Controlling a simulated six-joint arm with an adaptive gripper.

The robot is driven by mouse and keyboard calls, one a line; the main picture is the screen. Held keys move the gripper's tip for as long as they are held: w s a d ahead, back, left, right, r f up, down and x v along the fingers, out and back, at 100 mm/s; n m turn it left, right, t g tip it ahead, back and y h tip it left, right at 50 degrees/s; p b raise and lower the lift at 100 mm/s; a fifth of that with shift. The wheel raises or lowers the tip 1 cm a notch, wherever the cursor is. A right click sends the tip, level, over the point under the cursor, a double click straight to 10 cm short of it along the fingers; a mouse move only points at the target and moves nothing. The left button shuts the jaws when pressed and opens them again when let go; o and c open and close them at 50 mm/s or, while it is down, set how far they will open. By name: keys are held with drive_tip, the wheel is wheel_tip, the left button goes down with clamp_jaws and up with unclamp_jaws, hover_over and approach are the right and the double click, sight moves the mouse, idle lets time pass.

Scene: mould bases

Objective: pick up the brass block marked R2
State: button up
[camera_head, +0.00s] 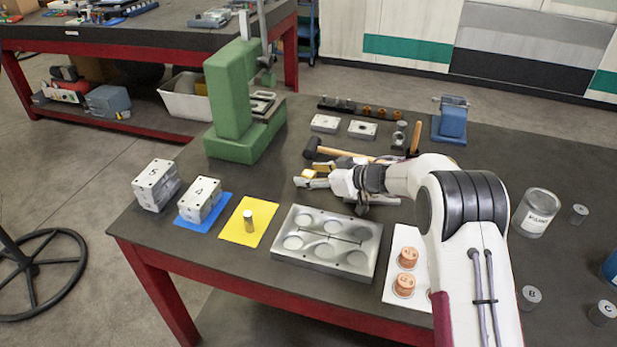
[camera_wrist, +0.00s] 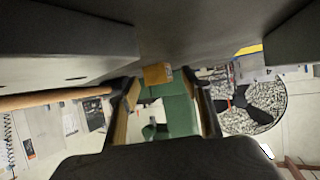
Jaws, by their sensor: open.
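A small brass block (camera_head: 309,174) lies on the dark table left of my gripper in the head view. It also shows in the wrist view (camera_wrist: 157,74), upside down, between the ends of my fingers. No marking can be read on it. My gripper (camera_head: 306,174) is open and low over the table, reaching left, with one finger on each side of the block. In the wrist view the two fingers (camera_wrist: 162,82) stand apart, with visible gaps beside the block. I cannot tell whether the block is fully between the fingertips or just beyond them.
A green press (camera_head: 229,112) stands behind to the left. A mallet (camera_head: 345,153) lies close behind my gripper. A grey mould plate (camera_head: 327,240), a yellow mat (camera_head: 262,215) with a brass pin (camera_head: 248,222), and numbered blocks (camera_head: 200,197) stand in front and left. Copper pieces (camera_head: 404,284) sit on a white plate.

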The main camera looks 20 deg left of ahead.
sight(312, 175)
idle(0.3)
clamp_jaws()
drive_tip(key=shift+r, duration=0.1)
wheel_tip(312, 175, up, 10)
idle(0.8)
idle(0.5)
